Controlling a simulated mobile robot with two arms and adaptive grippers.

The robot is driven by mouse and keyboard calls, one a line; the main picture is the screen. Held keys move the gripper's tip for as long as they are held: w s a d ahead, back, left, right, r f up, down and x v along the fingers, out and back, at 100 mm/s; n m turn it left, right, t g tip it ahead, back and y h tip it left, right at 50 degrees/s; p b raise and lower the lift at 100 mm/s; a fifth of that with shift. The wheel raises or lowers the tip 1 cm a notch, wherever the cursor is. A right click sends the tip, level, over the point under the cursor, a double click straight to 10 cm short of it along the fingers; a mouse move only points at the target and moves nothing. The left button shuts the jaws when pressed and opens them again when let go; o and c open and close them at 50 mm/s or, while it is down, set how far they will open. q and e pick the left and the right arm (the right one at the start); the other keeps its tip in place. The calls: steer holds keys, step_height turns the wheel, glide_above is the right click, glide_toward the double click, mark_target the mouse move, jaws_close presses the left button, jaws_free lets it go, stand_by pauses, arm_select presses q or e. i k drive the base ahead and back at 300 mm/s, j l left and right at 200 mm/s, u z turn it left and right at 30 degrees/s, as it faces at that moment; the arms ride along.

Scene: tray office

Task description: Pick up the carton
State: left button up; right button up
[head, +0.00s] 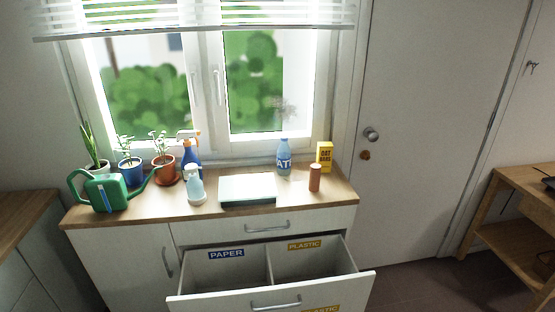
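A small yellow carton (324,156) with dark lettering, possibly "OAT BARS", stands upright at the back right of the wooden counter top (240,215), by the window. A brown cylinder (315,178) stands just in front of it and to its left, overlapping little or none of it. Neither of my grippers is in view.
An open drawer (272,304) juts out below the counter, with PAPER and PLASTIC compartments. A pale flat box (247,190), a white bottle (195,188), a spray bottle (190,157), a green watering can (106,192) and potted plants (165,170) occupy the counter's left and middle.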

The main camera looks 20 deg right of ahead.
mark_target(324, 154)
steer(key=l+u, duration=1.15)
steer(key=j, duration=0.1)
